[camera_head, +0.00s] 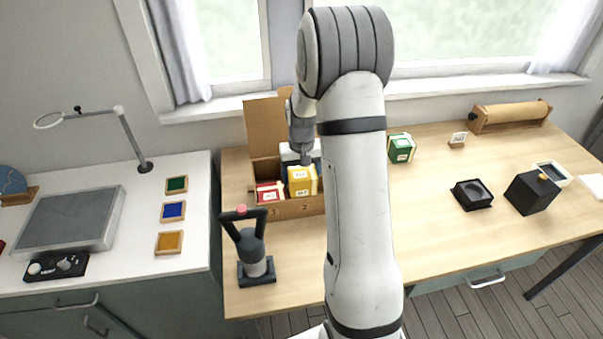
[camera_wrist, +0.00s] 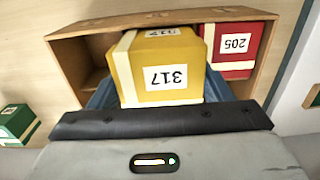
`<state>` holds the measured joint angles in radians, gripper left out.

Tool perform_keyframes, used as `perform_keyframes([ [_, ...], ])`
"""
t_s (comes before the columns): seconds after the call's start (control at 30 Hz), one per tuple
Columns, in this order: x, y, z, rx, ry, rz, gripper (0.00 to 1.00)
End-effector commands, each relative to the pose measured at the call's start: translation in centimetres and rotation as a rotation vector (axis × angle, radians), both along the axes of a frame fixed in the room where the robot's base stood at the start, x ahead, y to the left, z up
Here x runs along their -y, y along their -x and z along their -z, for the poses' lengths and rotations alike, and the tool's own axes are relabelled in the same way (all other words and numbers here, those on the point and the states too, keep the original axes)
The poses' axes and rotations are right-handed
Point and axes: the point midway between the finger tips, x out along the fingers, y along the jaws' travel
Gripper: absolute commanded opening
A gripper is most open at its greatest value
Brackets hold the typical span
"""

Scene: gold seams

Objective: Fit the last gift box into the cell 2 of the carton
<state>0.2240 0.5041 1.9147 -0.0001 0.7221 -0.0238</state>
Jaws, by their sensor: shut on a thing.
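A yellow gift box (camera_head: 302,182) with a pale ribbon is in my gripper (camera_head: 304,160). The wrist view shows it large, labelled 317 (camera_wrist: 165,78). In the head view it stands higher than the red gift box (camera_head: 268,192) beside it, at the front of the open brown carton (camera_head: 296,208). The red box, labelled 205 (camera_wrist: 232,45), sits in a carton corner. Blue surfaces (camera_wrist: 102,96) show on both sides under the yellow box in the wrist view; whether they are another box is unclear. Part of the carton beside the yellow box looks empty. My fingertips are mostly hidden.
A green gift box (camera_head: 401,148) stands on the table right of my arm. A dark tool with a forked handle (camera_head: 254,252) stands in front of the carton. Black items (camera_head: 531,192) are at the right.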

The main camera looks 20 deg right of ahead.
Motion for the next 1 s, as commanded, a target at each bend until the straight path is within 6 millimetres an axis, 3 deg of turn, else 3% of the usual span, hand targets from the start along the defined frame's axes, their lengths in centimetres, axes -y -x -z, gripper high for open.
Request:
perform_keyframes([
  [1.0,0.0,0.0,2.6,0.000,0.000,0.000,0.42],
])
